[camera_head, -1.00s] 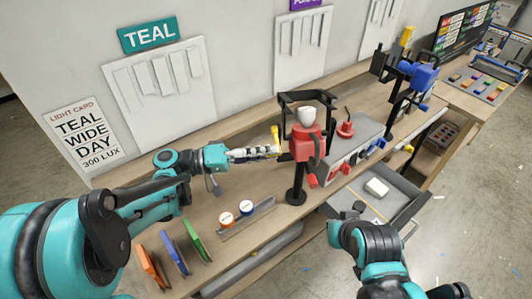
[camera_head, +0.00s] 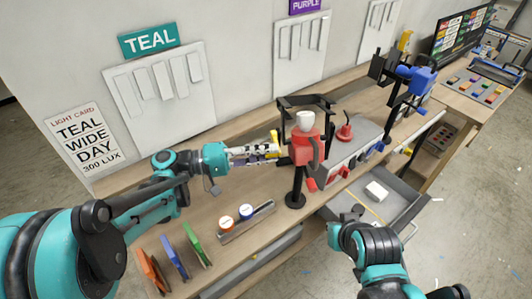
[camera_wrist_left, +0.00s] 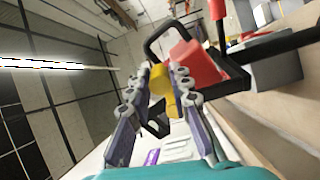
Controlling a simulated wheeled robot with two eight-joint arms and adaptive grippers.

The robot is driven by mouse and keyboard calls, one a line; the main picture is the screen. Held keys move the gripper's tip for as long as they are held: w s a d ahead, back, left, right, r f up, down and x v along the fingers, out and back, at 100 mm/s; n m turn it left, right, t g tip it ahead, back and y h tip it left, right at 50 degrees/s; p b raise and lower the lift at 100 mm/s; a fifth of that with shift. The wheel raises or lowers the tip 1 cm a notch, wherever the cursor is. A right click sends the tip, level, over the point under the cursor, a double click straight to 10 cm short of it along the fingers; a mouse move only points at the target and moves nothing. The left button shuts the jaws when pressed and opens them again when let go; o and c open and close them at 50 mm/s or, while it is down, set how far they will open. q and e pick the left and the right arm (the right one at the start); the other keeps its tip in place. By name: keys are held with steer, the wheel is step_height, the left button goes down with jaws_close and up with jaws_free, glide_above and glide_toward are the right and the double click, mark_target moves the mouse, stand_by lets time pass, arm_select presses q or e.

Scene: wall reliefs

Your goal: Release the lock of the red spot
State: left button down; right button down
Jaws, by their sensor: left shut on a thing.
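The red spot (camera_head: 307,149) is a red lamp head on a black stand on the bench, with a black frame around its top. It also shows in the left wrist view (camera_wrist_left: 197,64). A yellow lock piece (camera_wrist_left: 161,82) is on its side facing my left gripper. My left gripper (camera_wrist_left: 161,88) has its two jointed fingers on either side of the yellow piece and is shut on it. In the head view this gripper (camera_head: 262,152) reaches the spot from the left; its fingertips are partly hidden there. My right arm is at the lower right; its fingers cannot be made out.
A blue spot (camera_head: 416,77) stands farther right along the bench. A white cup-like thing (camera_head: 305,120) shows at the red spot's top. Two round jars (camera_head: 236,216) sit in a holder in front, beside coloured upright plates (camera_head: 178,257). An open drawer (camera_head: 400,197) juts out at right.

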arm_select(q)
steer(key=c, duration=1.4)
jaws_free()
steer(key=shift+o, duration=0.2)
steer(key=s+a, duration=0.2)
steer(key=a, duration=1)
steer(key=shift+d, duration=0.1)
